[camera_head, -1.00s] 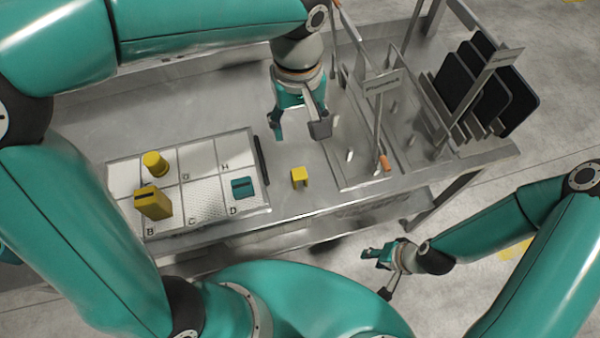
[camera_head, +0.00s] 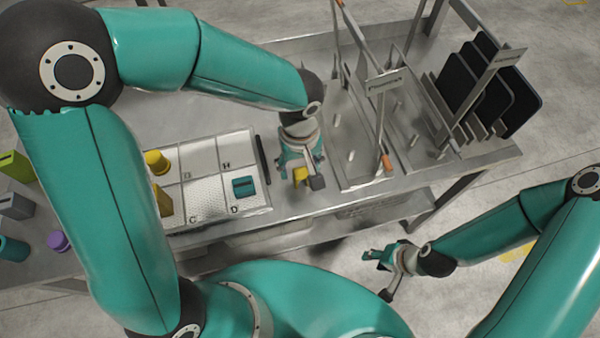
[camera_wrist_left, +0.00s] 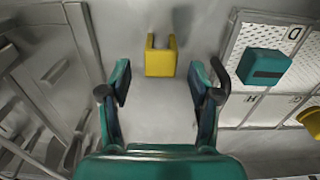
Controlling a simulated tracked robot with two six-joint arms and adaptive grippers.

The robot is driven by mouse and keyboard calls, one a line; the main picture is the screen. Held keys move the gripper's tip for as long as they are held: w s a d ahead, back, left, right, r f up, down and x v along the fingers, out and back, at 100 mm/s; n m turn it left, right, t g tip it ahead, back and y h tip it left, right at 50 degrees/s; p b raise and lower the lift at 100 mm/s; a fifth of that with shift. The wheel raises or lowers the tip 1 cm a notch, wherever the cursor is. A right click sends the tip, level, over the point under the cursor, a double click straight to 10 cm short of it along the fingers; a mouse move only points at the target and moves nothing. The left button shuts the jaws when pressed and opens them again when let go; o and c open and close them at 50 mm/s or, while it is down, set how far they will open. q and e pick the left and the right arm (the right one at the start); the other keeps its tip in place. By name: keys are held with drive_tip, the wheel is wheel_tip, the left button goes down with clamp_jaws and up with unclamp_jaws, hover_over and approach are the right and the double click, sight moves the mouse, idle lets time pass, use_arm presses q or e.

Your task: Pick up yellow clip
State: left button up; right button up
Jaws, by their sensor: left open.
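The yellow clip (camera_head: 300,175) lies on the metal table, to the right of the lettered tray, partly hidden by my left gripper in the head view. In the left wrist view the clip (camera_wrist_left: 160,56) is a U-shaped yellow block on the bare table. My left gripper (camera_head: 302,182) is just over the clip, open and empty. In the left wrist view its two fingers (camera_wrist_left: 163,82) stand apart, with the clip centred between them and a little beyond the tips. My right gripper (camera_head: 378,272) hangs in front of the table, far from the clip; its jaws look apart.
The lettered tray (camera_head: 225,217) holds a teal block (camera_head: 243,187) in D and yellow pieces at its left. A metal fixture with upright posts (camera_head: 380,125) stands close to the right of my left gripper. Black plates (camera_head: 490,85) stand in a rack at the far right.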

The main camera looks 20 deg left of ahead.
sight(300, 170)
use_arm(q)
drive_tip(key=shift+f, duration=1.4)
drive_tip(key=c, duration=1)
drive_tip(key=shift+r, duration=0.2)
wheel_tip(300, 170, up, 20)
drive_tip(key=shift+s+f+p, duration=0.1)
drive_tip(key=shift+f+p, duration=0.05)
drive_tip(key=shift+p, duration=0.3)
